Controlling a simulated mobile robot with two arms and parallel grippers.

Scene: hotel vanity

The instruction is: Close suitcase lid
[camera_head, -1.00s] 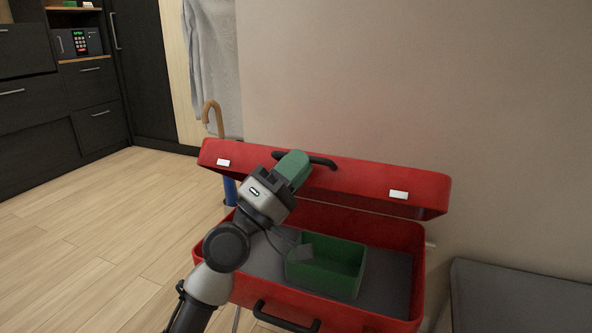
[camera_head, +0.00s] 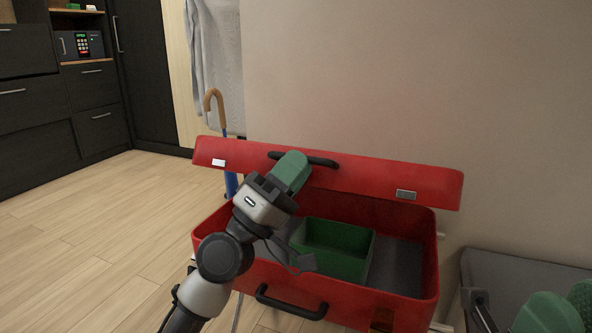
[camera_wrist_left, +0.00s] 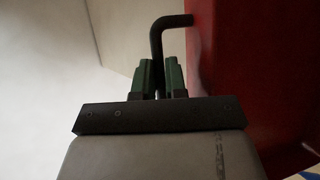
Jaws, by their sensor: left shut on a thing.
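The red suitcase base (camera_head: 350,301) stands open, with a green box (camera_head: 333,249) inside on its dark lining. Its lid (camera_head: 380,181) is raised at the back, with a gap above the base. My left gripper (camera_head: 293,170) is shut on the black lid handle (camera_head: 322,162). In the left wrist view, the gripper fingers (camera_wrist_left: 160,75) are around one end of the handle (camera_wrist_left: 172,20), beside the red lid (camera_wrist_left: 250,60). Green fingers of my right gripper (camera_head: 568,308) show at the lower right, cut off by the frame; their opening is unclear.
A black carry handle (camera_head: 290,304) is on the base's front. A grey bench (camera_head: 505,270) stands to the right, and a wall (camera_head: 420,80) is behind. A cane-handled umbrella (camera_head: 222,120) stands behind the left side. Wood floor at left is clear.

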